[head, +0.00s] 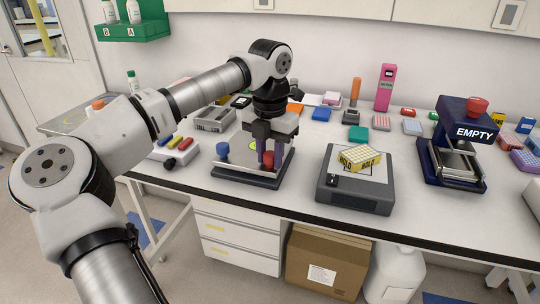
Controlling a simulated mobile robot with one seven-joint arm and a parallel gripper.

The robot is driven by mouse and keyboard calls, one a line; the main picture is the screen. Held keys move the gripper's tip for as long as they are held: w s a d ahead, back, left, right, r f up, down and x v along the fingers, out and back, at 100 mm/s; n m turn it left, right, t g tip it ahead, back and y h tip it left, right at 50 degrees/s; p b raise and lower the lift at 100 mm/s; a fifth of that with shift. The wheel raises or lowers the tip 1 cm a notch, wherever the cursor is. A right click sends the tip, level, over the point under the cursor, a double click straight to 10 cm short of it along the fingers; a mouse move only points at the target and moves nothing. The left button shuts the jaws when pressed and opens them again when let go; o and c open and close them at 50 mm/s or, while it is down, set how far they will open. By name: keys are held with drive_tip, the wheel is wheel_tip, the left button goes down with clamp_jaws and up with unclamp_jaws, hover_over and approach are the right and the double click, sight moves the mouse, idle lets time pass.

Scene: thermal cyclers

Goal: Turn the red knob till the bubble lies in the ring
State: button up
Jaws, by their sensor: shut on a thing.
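The red knob (268,159) stands on the right front of a small levelling plate (233,163) with a dark base, near the bench's front edge. My gripper (266,158) points down from above and is shut on the red knob. A blue knob (222,150) stands at the plate's left. A yellow-green round spot, likely the bubble level (253,146), shows beside my gripper, partly hidden by it. It is too small to tell where the bubble lies against the ring.
A grey device with a yellow rack (360,157) stands just right of the plate. A dark blue machine marked EMPTY (466,130) is farther right. A white box with coloured tubes (175,150) is to the left. Several small items fill the bench behind.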

sight(270, 153)
drive_tip(key=shift+n, duration=0.5)
drive_tip(key=o, duration=1)
wheel_tip(270, 153, up, 14)
drive_tip(key=shift+f, duration=0.1)
